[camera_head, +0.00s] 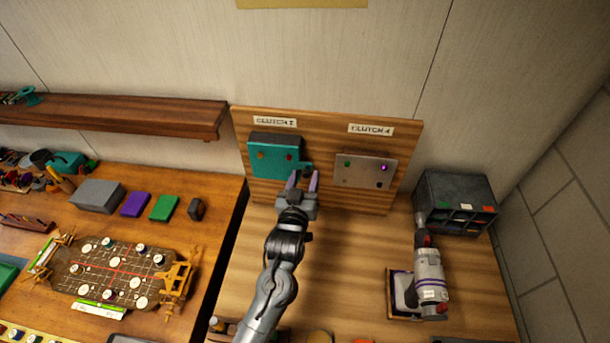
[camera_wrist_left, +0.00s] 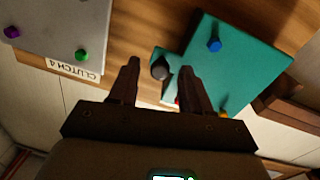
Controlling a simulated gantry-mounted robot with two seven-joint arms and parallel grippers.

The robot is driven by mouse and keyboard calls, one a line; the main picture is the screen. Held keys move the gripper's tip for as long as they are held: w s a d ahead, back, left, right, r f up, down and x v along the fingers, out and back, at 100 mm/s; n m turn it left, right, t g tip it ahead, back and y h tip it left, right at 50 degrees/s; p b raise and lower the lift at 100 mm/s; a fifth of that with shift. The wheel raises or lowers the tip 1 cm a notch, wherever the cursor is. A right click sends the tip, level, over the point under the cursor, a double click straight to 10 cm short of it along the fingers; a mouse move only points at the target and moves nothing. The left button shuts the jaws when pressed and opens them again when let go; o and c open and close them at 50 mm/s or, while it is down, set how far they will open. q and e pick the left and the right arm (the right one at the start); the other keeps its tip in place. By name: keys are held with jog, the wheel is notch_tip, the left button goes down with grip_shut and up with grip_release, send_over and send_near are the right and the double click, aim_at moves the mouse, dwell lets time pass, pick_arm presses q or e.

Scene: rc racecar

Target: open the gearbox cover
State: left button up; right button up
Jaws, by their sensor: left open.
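A teal cover (camera_head: 271,158) with small coloured knobs is on a box fixed to the upright wooden board, under a label that seems to read CLUTCH with an unclear number. A dark round knob sits on a small teal tab at the cover's lower right; it shows clearly in the left wrist view (camera_wrist_left: 160,69). My left gripper (camera_head: 303,177) is open just in front of this tab. In the left wrist view its two fingers (camera_wrist_left: 158,72) stand either side of the knob, with gaps; I cannot tell how deep they reach. My right gripper is not in view.
A grey panel (camera_head: 364,170) labelled CLUTCH 4 is right of the teal cover. A grey handheld tool (camera_head: 430,278) and a dark bin (camera_head: 454,201) stand at right. A car chassis (camera_head: 110,272) and coloured blocks lie on the left bench.

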pick_arm(q)
jog(key=shift+w+d, duration=0.1)
jog(key=shift+w, duration=0.25)
